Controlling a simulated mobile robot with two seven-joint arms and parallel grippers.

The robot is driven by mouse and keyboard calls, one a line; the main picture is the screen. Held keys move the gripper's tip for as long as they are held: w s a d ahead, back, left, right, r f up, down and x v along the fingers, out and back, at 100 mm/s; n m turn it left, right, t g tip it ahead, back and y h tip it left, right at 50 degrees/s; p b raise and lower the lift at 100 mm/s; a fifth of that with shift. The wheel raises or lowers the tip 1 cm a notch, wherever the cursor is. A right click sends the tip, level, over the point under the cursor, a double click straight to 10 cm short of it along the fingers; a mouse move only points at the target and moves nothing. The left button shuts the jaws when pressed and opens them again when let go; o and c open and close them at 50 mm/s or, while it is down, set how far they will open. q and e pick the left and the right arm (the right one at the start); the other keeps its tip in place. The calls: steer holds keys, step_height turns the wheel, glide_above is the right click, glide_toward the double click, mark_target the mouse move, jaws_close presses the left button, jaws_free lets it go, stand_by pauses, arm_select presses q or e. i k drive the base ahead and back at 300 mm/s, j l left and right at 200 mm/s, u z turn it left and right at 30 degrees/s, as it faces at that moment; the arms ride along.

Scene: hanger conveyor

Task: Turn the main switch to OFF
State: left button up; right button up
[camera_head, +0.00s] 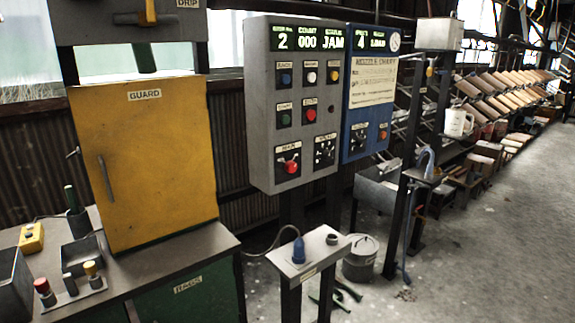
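The knob's pointing direction is too small to tell surely. A black selector dial (324,152) is to its right. Neither of my grippers is in view, and nothing covers the switch.
A blue panel (362,115) adjoins the grey one on the right. A small stand (310,252) with a blue plug is below the panel. A yellow GUARD door (145,160) stands on a bench at left. A bucket (361,260) is on the floor; the right floor is open.

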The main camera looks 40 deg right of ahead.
mark_target(290, 167)
steer(key=z, duration=1.25)
